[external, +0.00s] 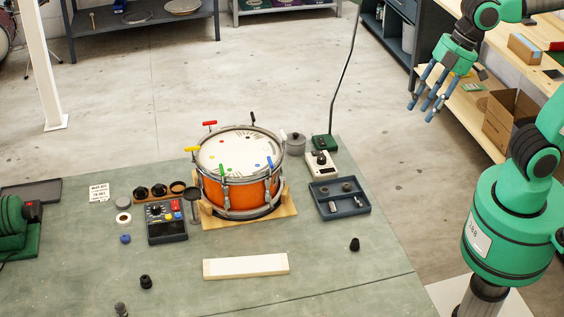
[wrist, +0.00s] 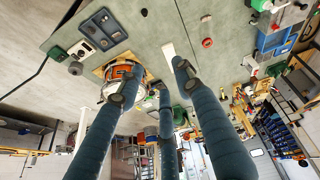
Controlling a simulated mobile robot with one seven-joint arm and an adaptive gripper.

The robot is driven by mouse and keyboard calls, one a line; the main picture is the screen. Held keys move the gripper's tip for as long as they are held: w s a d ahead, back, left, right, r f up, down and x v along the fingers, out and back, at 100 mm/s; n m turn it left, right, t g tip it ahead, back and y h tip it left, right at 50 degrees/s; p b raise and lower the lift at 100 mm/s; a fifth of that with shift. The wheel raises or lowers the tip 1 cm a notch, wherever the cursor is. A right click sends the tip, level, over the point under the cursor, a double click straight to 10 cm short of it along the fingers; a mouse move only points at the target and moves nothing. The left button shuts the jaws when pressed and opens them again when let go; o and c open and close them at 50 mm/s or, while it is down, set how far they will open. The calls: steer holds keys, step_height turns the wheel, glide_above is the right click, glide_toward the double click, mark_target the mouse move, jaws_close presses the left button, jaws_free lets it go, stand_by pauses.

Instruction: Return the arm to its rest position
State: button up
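My gripper (external: 425,104) is raised at the upper right in the external view, over the floor between the bench and the shelves. Its blue-grey fingers are spread and hold nothing. In the wrist view the fingers (wrist: 156,80) are also apart with empty space between them. My green arm stands at the right of the external view. An orange snare drum (external: 236,190) sits on a wooden base on the green bench, well away from my gripper; the drum also shows in the wrist view (wrist: 118,72), partly hidden behind a finger.
A dark tray (external: 354,208) with small parts, a white device (external: 320,164) and a dark control box (external: 166,232) flank the drum. A white bar (external: 246,266) lies in front. A cardboard box (external: 508,122) stands on shelving right of my gripper. Open floor lies left of it.

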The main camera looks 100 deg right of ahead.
steer(key=s+a+f+m+b, duration=0.1)
steer(key=s+a+f, duration=0.3)
steer(key=s, duration=0.6)
step_height(320, 180, down, 3)
steer(key=shift+a+r+m+t+y, duration=0.2)
steer(key=shift+m+t+y, duration=0.15)
steer(key=shift+m, duration=0.55)
